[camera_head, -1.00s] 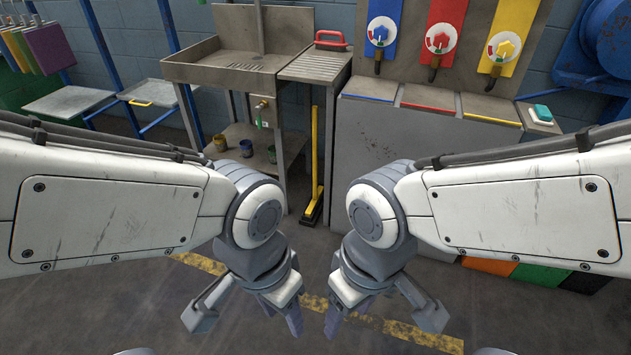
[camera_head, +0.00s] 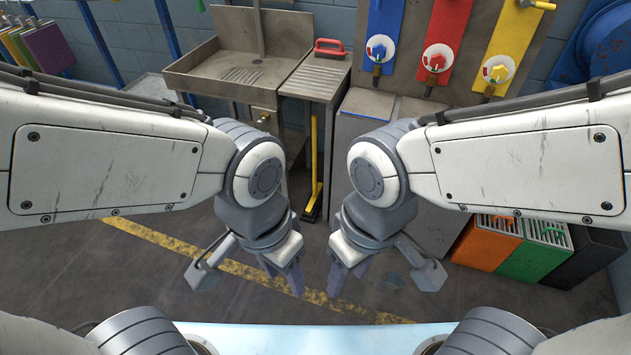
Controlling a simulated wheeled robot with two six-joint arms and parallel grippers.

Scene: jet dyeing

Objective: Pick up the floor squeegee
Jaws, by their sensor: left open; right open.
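The floor squeegee has a yellow upright handle (camera_head: 314,155) and a dark foot (camera_head: 311,209) on the floor. It stands nearly upright beside the right end of the sink unit, in the gap before the grey cabinet. My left gripper (camera_head: 284,276) is open and empty, nearer to me than the squeegee and left of it. My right gripper (camera_head: 348,276) is open and empty, nearer to me and right of it. Both point down, apart from the squeegee. The squeegee shows between my two arms.
The metal sink (camera_head: 240,70) stands behind, with a red-handled item (camera_head: 329,47) on its drainboard. The grey cabinet (camera_head: 354,128) is right of the squeegee. Orange (camera_head: 486,243), green (camera_head: 535,252) and black bins stand at right. A yellow line (camera_head: 215,258) crosses the open floor.

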